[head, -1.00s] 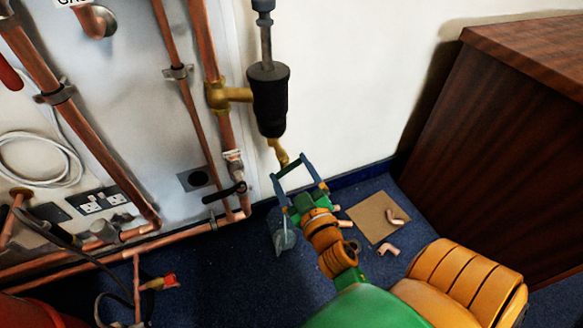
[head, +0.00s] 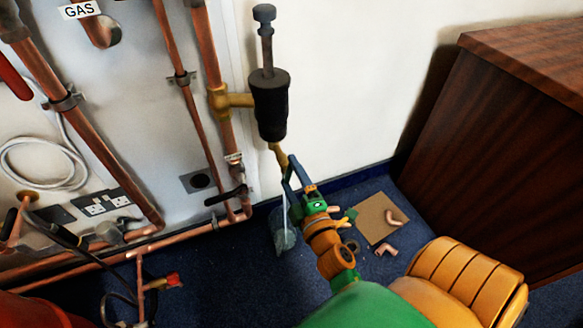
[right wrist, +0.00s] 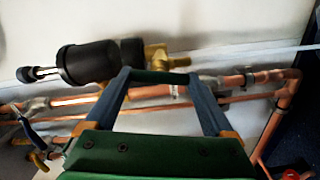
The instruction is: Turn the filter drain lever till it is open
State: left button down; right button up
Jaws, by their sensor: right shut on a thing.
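The black filter body (head: 270,105) hangs on the wall pipe, with a brass drain fitting (head: 278,153) below it. In the right wrist view the black filter (right wrist: 90,63) lies sideways with the brass fitting (right wrist: 160,57) at its right. My right gripper (head: 288,168) is at the drain, seen nearly edge-on. The wrist view shows its blue fingers (right wrist: 160,79) at either end of a dark green bar (right wrist: 155,75), which appears to be the drain lever. The lever is mostly hidden in the head view, so its exact angle is unclear. My left gripper is not in view.
Copper pipes (head: 105,150) run along the wall at left, with a black-handled valve (head: 228,195) low down. A clear container (head: 284,238) stands on the floor below the drain. Cardboard (head: 372,215) with copper elbows lies right. A wooden cabinet (head: 490,130) bounds the right side.

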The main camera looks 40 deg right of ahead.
jog(key=shift+n, duration=0.5)
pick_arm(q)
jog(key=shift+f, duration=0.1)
pick_arm(e)
jog(key=o, duration=1.1)
